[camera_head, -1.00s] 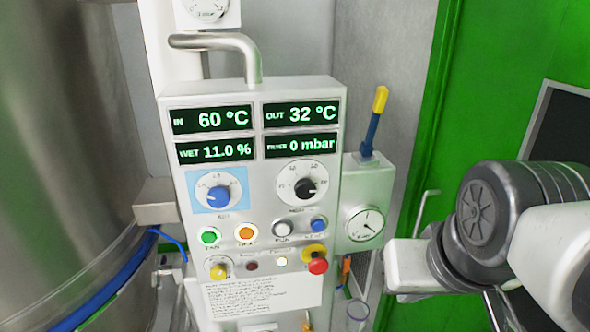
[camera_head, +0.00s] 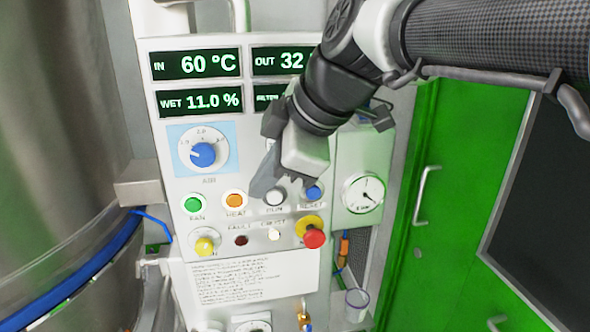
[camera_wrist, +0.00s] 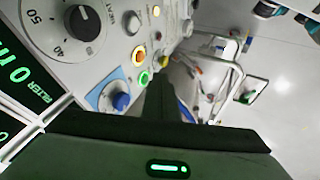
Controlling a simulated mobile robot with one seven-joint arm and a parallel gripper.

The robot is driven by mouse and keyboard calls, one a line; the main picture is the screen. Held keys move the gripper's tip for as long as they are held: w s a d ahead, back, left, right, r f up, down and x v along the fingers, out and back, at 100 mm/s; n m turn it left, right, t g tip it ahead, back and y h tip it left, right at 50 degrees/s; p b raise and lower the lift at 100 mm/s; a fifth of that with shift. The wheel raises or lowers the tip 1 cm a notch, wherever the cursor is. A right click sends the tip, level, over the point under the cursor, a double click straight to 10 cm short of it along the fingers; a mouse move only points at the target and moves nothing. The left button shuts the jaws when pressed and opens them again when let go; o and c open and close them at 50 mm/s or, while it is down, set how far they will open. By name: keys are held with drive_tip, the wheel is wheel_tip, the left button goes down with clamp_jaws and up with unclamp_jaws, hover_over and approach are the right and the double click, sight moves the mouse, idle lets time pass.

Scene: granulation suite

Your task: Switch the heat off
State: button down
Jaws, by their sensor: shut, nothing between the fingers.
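The orange HEAT button (camera_head: 234,200) is on the light grey control panel (camera_head: 150,120), between the green FAN button (camera_head: 194,204) and the white RUN button (camera_head: 274,198). It also shows in the wrist view (camera_wrist: 138,55). My gripper (camera_head: 262,190) is shut and empty, in front of the panel, up and right of the HEAT button and close to the RUN button. I cannot tell if it touches the panel. A black dial (camera_wrist: 82,22) shows in the wrist view; my gripper and wrist hide it in the head view.
Displays read IN 60 °C (camera_head: 196,64) and WET 11.0 % (camera_head: 200,101). Nearby are a blue AIR dial (camera_head: 204,153), a blue RESET button (camera_head: 313,193), a yellow knob (camera_head: 205,245) and a red mushroom button (camera_head: 314,238). A steel vessel (camera_head: 60,150) stands left.

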sight(240, 199)
drive_tip(key=x, duration=0.3)
drive_tip(key=w+x, duration=0.1)
drive_tip(key=x, duration=0.3)
drive_tip(key=w+r+x, duration=0.1)
drive_tip(key=x, duration=0.3)
drive_tip(key=shift+w+a, duration=0.1)
drive_tip(key=shift+w, duration=0.25)
drive_tip(key=shift+w+f, duration=0.1)
drive_tip(key=shift+w, duration=0.3)
